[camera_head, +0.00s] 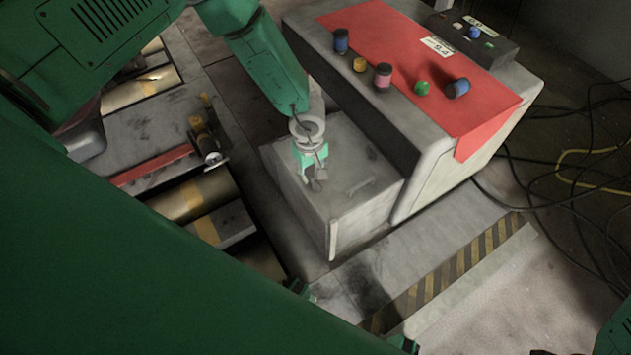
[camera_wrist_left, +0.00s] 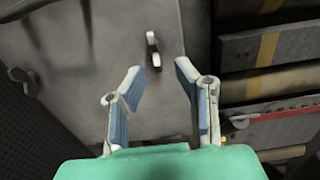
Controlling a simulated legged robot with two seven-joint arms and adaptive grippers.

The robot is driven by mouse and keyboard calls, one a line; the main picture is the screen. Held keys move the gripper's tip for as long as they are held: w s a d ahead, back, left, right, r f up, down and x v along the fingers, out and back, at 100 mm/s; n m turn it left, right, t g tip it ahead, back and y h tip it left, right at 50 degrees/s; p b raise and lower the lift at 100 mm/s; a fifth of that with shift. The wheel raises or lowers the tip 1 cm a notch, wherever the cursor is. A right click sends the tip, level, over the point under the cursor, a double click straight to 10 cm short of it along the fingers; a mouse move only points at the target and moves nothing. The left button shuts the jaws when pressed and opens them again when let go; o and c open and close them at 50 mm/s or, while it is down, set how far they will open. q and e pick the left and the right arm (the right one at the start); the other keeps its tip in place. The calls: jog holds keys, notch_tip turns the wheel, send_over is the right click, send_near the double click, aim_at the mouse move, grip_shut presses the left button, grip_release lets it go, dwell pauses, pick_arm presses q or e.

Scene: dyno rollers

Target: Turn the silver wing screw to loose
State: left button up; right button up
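In the left wrist view a small silver winged piece (camera_wrist_left: 153,50), which looks like the wing screw, stands on a grey panel (camera_wrist_left: 75,70), near the panel's right edge. My left gripper (camera_wrist_left: 158,76) is open and empty. The winged piece shows beyond its fingertips, in line with the gap between them, and not gripped. In the head view my left gripper (camera_head: 315,182) points down over the top of the grey box (camera_head: 345,215). I cannot clearly make out the winged piece there; the gripper may cover it. My right gripper is not in view.
A handle (camera_head: 362,187) lies on the box to the gripper's right. A console with a red cover (camera_head: 440,75) and several coloured knobs stands behind. Black cables (camera_head: 590,130) lie at right.

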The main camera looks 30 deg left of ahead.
aim_at(315, 181)
pick_arm(q)
jog(key=shift+d+f+b, duration=0.25)
jog(key=shift+f, duration=0.45)
jog(key=shift+d+f+b, duration=0.2)
jog(key=shift+d+f, duration=0.05)
jog(key=shift+f, duration=0.45)
jog(key=shift+a+f, duration=0.15)
jog(key=shift+a, duration=0.25)
grip_shut()
jog(key=shift+d, duration=0.2)
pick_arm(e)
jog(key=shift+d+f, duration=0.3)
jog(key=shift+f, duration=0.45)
pick_arm(q)
jog(key=shift+d, duration=0.15)
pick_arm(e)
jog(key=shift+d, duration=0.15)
